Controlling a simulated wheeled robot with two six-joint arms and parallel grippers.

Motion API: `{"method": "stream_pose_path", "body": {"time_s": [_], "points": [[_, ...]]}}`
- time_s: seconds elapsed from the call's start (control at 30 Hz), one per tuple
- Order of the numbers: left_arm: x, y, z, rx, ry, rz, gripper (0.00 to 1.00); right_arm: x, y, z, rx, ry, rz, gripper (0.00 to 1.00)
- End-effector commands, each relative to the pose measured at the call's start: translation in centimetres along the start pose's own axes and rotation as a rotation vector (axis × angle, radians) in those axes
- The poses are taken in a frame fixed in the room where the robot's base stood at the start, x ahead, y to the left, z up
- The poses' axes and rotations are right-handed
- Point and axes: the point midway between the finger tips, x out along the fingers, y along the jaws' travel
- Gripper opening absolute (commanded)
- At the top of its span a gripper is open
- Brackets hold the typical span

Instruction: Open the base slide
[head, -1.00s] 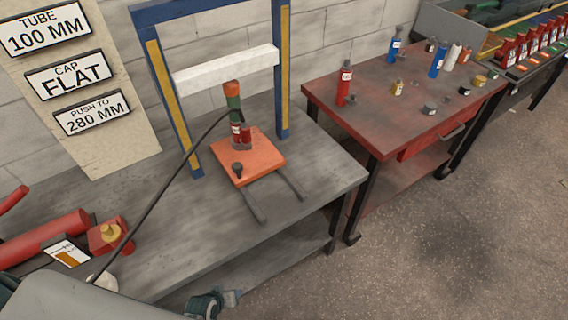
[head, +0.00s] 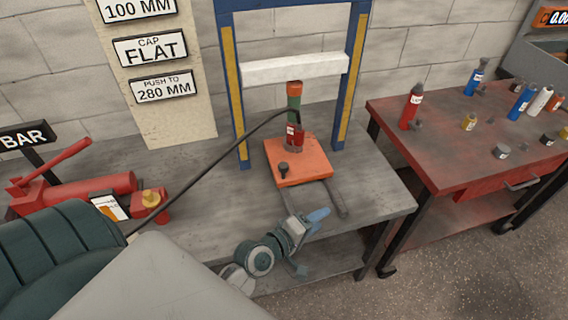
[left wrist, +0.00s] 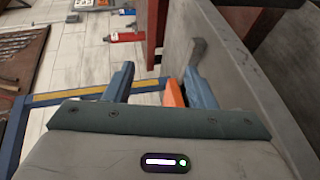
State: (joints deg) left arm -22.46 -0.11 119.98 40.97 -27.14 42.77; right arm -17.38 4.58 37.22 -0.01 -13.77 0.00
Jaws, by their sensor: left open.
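A red cylinder (head: 294,137) with a green and orange upper part (head: 293,95) stands on the plate, under the white crossbar. My left gripper (head: 311,238) is at the bench's front edge, in front of the plate and apart from the knob. In the left wrist view its two blue-grey fingers (left wrist: 160,80) are open, with an orange part (left wrist: 173,94) showing near the right finger. My right gripper is not in view.
A blue and yellow frame (head: 229,85) with a white crossbar (head: 293,68) stands over the plate. A dark hose (head: 205,170) runs from the cylinder to the left. A red pump (head: 85,192) lies on the bench at left. A red table (head: 450,150) with bottles stands at right.

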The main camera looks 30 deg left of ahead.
Motion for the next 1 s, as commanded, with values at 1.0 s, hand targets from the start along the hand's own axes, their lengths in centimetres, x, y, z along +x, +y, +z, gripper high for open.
{"method": "stream_pose_path", "body": {"time_s": [1.0], "points": [[2.3, -2.1, -15.1, -1.625, 0.633, 0.902, 0.5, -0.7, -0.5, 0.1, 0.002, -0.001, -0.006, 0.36]]}}
